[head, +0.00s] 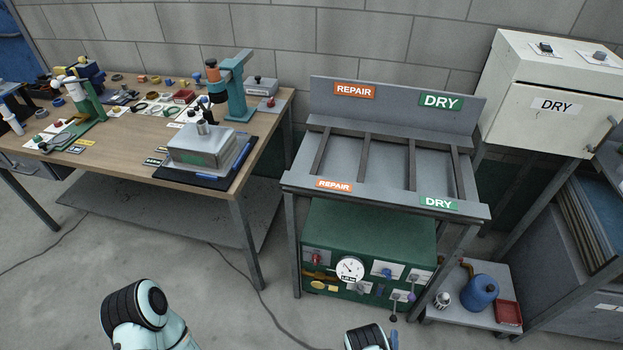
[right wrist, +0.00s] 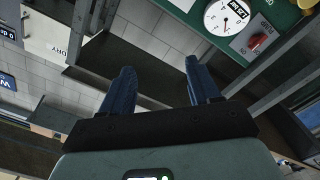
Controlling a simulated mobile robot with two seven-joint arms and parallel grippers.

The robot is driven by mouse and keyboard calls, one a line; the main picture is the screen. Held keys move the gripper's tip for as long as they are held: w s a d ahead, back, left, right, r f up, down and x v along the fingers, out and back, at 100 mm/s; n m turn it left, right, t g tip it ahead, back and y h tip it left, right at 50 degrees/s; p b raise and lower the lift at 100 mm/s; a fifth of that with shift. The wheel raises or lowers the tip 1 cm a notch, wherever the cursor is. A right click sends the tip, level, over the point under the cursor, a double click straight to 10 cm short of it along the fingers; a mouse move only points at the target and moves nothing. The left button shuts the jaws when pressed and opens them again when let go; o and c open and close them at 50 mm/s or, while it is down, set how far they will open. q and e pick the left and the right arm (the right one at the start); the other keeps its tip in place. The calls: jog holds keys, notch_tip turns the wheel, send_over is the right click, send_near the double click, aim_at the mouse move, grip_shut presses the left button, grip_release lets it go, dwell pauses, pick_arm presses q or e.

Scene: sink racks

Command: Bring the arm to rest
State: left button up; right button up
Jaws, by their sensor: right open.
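My right gripper (right wrist: 159,66) shows in the right wrist view. Its two dark blue fingers are spread apart with nothing between them, so it is open and empty. In the head view only a small part of my right arm (head: 367,337) shows at the bottom edge, in front of the green cabinet. Part of my left arm (head: 140,312) shows at the bottom left over the bare floor. My left gripper is out of view.
A grey rack (head: 388,175) with REPAIR and DRY labels stands over a green cabinet (head: 355,232) with a gauge. A wooden workbench (head: 140,150) with tools is at left, a white DRY box (head: 550,85) at right. A low cart (head: 455,318) holds a blue jug.

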jog(key=s+d+f+m+g+b, duration=0.1)
jog(key=s+f+m+g+b, duration=0.15)
jog(key=f+g, duration=0.25)
jog(key=s+d+f+m+g+b, duration=0.1)
jog(key=s+f+m+g+b, duration=0.15)
jog(key=f+m+g, duration=0.2)
jog(key=s+a+f+m+g+y+b, duration=0.2)
jog(key=s+a+g+y, duration=0.15)
jog(key=s, duration=0.25)
pick_arm(q)
notch_tip(320, 180, down, 9)
jog(key=w+b, duration=0.2)
jog(key=b, duration=0.1)
pick_arm(e)
jog(key=s+a+r+g+y, duration=0.4)
jog(key=s+a+r, duration=0.1)
jog(key=s+a, duration=0.3)
pick_arm(q)
notch_tip(320, 180, up, 13)
jog(key=p, duration=1.4)
jog(key=shift+w, duration=0.2)
pick_arm(e)
notch_tip(320, 180, up, 13)
jog(key=g, duration=0.1)
jog(key=shift+s+a, duration=0.2)
jog(key=shift+a, duration=0.05)
